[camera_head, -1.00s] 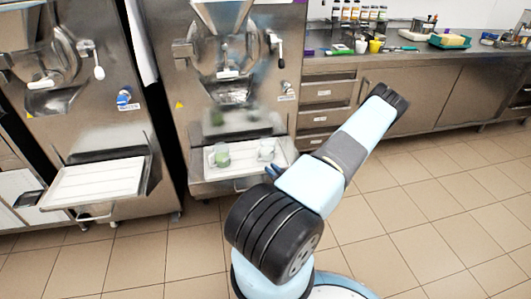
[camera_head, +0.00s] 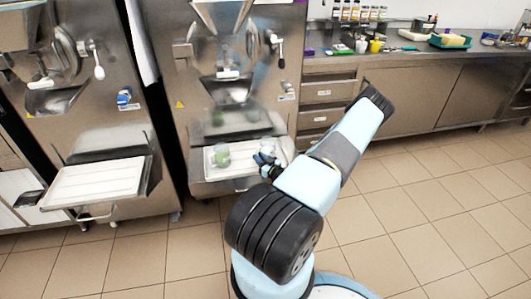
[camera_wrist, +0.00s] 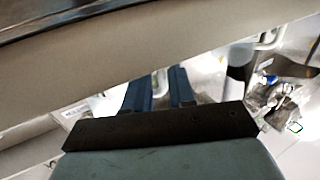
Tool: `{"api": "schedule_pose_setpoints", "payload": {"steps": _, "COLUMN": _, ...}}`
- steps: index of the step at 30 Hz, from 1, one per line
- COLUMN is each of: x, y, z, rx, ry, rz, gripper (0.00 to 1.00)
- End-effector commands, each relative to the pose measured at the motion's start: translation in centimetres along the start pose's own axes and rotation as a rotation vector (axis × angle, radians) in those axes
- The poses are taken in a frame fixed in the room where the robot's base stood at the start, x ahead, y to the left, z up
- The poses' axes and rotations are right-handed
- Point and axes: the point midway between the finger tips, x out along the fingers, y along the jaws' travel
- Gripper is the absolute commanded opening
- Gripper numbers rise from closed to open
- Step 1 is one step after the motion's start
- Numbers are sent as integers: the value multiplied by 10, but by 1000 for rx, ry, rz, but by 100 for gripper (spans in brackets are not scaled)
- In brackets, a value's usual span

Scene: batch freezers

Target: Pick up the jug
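Two clear jugs stand on the white tray (camera_head: 240,170) of the right machine. The left jug (camera_head: 221,154) has something green in or behind it. The right jug (camera_head: 270,145) is partly covered by my gripper (camera_head: 262,160), which is at the tray's front edge, just in front of that jug. In the wrist view, the two dark blue fingers of my gripper (camera_wrist: 160,88) stand apart with a gap between them. A pale shape shows in the gap, but I cannot tell what it is. I cannot tell whether a finger touches the jug.
The right machine's steel front (camera_head: 185,100) rises behind the tray. A second machine on the left has an empty-looking white tray (camera_head: 95,182). A steel counter (camera_head: 430,58) with bottles, cups and a green tray (camera_head: 450,41) runs along the right. The tiled floor at right is clear.

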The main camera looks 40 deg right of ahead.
Motion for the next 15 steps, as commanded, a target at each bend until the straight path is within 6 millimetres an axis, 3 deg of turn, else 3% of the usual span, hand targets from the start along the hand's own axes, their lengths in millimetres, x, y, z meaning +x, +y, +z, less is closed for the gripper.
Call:
{"api": "schedule_pose_setpoints", "payload": {"steps": 8, "x": 36, "y": -1, "z": -6, "rx": 0, "ry": 1, "rz": -1, "gripper": 24}}
{"api": "schedule_pose_setpoints", "payload": {"steps": 15, "x": 40, "y": 0, "z": -6, "rx": 0, "ry": -1, "rz": 0, "gripper": 24}}
